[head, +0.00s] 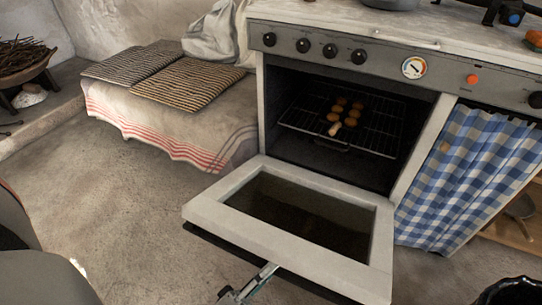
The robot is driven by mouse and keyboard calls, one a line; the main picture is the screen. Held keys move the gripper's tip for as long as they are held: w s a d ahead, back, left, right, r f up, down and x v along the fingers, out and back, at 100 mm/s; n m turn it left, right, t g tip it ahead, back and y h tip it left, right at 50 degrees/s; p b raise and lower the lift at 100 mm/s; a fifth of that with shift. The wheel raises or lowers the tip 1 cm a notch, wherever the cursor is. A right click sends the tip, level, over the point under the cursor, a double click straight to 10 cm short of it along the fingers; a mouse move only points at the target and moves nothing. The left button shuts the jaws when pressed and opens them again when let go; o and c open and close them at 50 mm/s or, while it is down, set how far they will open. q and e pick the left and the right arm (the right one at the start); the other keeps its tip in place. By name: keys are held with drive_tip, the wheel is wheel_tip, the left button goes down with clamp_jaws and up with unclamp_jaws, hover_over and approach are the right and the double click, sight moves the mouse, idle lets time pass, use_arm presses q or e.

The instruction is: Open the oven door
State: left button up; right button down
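The oven (345,130) stands right of centre with its cavity exposed. Its pale-framed door (228,216) with a dark glass pane (300,212) is hinged down at the bottom and lies lowered, roughly flat, in front of the opening. Inside, a wire rack (375,138) carries several round golden baked pieces. My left gripper (250,284) shows at the bottom edge, just in front of the door's front edge and partly cut off. Whether it touches the door is unclear, and its finger opening cannot be made out. My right gripper is not in view.
A blue checked curtain (468,180) hangs right of the oven. A bench (180,125) with a striped cloth and cushions stands to the left. A dark rounded object (512,292) is cut off at bottom right. Bare floor (125,210) lies left of the door.

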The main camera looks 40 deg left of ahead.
sight(271, 254)
use_arm(q)
drive_tip(key=shift+a, duration=0.15)
drive_tip(key=shift+r, duration=0.8)
drive_tip(key=shift+s+d+r, duration=0.1)
drive_tip(key=shift+r, duration=2.05)
drive_tip(key=shift+d+r, duration=0.1)
drive_tip(key=shift+r, duration=2)
drive_tip(key=shift+s+f, duration=0.1)
drive_tip(key=s+a+f, duration=0.2)
drive_tip(key=s+f, duration=0.3)
drive_tip(key=f, duration=0.2)
drive_tip(key=shift+a+r, duration=0.1)
drive_tip(key=shift+a, duration=0.05)
